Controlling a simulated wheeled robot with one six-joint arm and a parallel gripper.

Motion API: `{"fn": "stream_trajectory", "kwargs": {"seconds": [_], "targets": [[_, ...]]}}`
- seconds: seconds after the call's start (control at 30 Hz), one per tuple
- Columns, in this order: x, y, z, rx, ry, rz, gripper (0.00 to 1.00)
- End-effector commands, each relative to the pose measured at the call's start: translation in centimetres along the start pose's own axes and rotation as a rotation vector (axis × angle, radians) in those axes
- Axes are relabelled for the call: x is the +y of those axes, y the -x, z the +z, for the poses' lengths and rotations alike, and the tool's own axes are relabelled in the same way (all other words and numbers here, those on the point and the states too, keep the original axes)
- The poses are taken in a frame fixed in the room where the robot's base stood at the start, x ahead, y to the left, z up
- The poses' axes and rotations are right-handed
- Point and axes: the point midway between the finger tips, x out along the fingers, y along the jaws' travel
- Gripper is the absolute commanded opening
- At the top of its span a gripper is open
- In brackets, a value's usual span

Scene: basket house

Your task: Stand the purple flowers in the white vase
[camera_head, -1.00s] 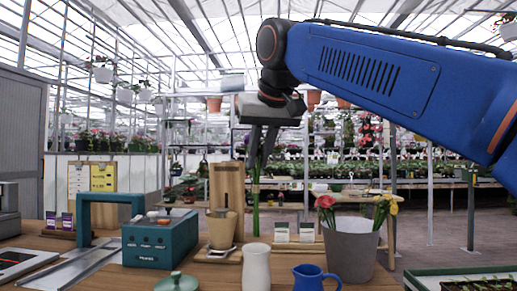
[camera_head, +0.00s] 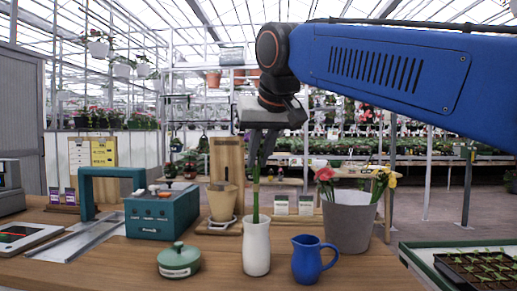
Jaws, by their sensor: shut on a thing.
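The white vase (camera_head: 256,250) stands upright on the wooden table, beside the blue jug. My gripper (camera_head: 259,168) is above the vase, pointing down, shut on the flowers. Their green stem (camera_head: 256,200) hangs almost upright below the fingers, and its lower end meets the vase mouth. It looks to be just inside the rim, but I cannot tell how deep. The purple blooms cannot be made out; the fingers and the dark gripper body seem to cover them.
A blue jug (camera_head: 311,260) stands close right of the vase, and a lidded green pot (camera_head: 179,260) is to its left. A grey bucket (camera_head: 348,224) with red and yellow flowers is behind right.

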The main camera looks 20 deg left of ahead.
Motion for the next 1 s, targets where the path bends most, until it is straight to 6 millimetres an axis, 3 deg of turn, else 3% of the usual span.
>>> {"fn": "stream_trajectory", "kwargs": {"seconds": [0.6, 1.0], "targets": [[0.0, -2.7, 2.3, 0.0, 0.001, 0.0, 0.0], [0.0, -2.9, 2.5, 0.0, 0.0, 0.0, 0.0]]}}
